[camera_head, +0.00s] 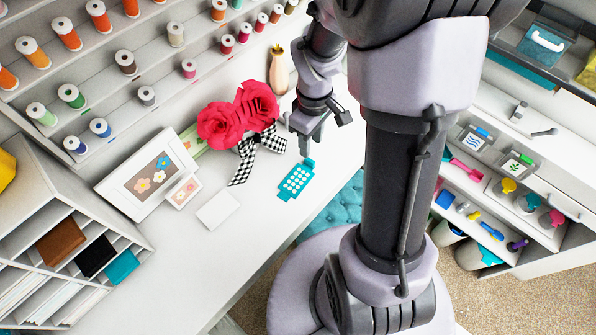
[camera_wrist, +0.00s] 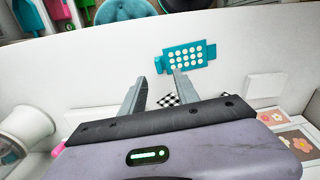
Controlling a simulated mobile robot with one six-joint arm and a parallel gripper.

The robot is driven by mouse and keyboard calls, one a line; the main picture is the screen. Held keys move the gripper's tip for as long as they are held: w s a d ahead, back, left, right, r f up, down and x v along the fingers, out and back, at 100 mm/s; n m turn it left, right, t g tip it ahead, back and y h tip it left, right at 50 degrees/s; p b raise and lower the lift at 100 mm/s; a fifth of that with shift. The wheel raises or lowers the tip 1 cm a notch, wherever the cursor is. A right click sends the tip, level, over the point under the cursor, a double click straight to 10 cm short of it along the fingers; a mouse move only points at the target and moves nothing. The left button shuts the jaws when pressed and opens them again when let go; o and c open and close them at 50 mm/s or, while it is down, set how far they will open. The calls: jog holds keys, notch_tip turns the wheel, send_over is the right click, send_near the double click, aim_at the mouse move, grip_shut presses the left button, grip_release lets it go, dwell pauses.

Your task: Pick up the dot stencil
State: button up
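The dot stencil (camera_head: 296,181) is a flat teal plate with rows of white dots and a small tab at each end. It lies on the white desk (camera_head: 195,271), right of the checked ribbon. In the wrist view the dot stencil (camera_wrist: 186,56) shows just beyond the fingertips, toward the right finger. My gripper (camera_head: 305,150) hangs over the desk just behind the stencil. In the wrist view my gripper (camera_wrist: 160,78) has its two fingers spread apart with nothing between them. It is apart from the stencil.
Red paper roses (camera_head: 238,112) with a checked bow (camera_head: 258,152) lie left of my gripper. A small vase (camera_head: 279,72) stands behind it. The desk's front is clear.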

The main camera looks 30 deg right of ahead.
aim_at(310, 160)
notch_tip(310, 160, down, 8)
jog(key=shift+w+d+r+b, duration=0.1)
jog(key=shift+w+b, duration=0.05)
jog(key=shift+b, duration=1.05)
jog(key=shift+r, duration=0.1)
grip_shut()
